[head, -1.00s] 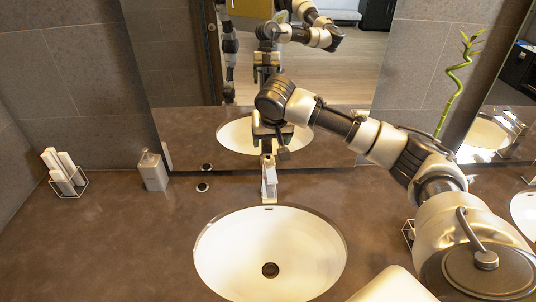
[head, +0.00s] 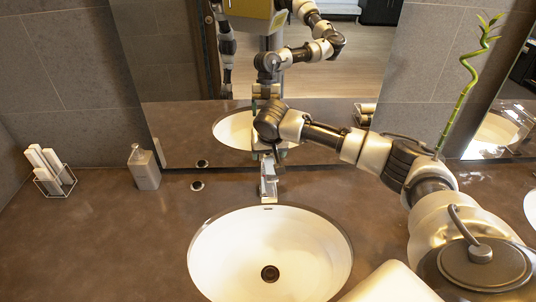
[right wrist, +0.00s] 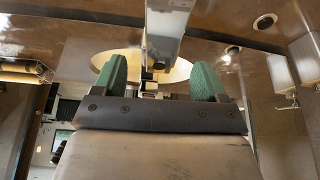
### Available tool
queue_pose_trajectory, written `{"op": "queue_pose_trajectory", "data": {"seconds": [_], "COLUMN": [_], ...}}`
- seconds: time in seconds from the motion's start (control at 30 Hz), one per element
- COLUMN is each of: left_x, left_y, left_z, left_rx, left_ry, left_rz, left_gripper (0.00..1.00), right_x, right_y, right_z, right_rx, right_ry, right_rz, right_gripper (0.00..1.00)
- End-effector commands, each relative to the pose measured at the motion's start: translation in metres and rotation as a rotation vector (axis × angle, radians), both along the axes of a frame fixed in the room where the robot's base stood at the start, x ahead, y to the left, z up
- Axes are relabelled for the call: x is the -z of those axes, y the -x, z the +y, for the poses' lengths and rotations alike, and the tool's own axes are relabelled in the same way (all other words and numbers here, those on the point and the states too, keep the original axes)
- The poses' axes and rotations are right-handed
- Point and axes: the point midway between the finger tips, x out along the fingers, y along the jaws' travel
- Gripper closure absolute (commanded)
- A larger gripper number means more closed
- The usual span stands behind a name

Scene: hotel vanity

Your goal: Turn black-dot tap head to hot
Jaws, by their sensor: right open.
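The metal tap (head: 268,187) stands at the back rim of the white basin, below the mirror. It shows as a grey metal body at the top middle of the right wrist view (right wrist: 168,28). I cannot make out a black dot on its head. My right gripper (head: 267,158) is just above and behind the tap, partly hidden by its own wrist. In the right wrist view its green fingertips (right wrist: 160,78) are spread apart, with the tap showing in line with the gap. Contact cannot be told. My left gripper does not show directly.
The basin (head: 225,255) is in front of the tap. The mirror (head: 180,130) is close behind. A bamboo stem (head: 462,95) rises at right.

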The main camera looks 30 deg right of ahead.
Motion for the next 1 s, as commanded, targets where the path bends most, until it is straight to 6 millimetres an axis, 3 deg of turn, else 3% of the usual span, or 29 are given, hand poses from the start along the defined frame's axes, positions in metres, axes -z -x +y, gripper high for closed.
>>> {"op": "queue_pose_trajectory", "data": {"seconds": [0.23, 0.6, 1.0], "left_x": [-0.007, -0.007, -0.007], "left_y": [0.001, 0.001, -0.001], "left_z": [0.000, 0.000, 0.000], "left_rx": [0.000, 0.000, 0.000], "left_ry": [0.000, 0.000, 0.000], "left_rz": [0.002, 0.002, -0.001], "left_gripper": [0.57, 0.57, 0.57], "right_x": [0.029, 0.035, 0.034], "right_y": [-0.011, -0.013, -0.013], "right_z": [-0.005, -0.006, -0.007], "right_rx": [-0.001, -0.001, -0.001], "right_ry": [0.001, 0.001, 0.002], "right_rz": [0.001, -0.001, 0.000], "right_gripper": [0.28, 0.28, 0.89]}}
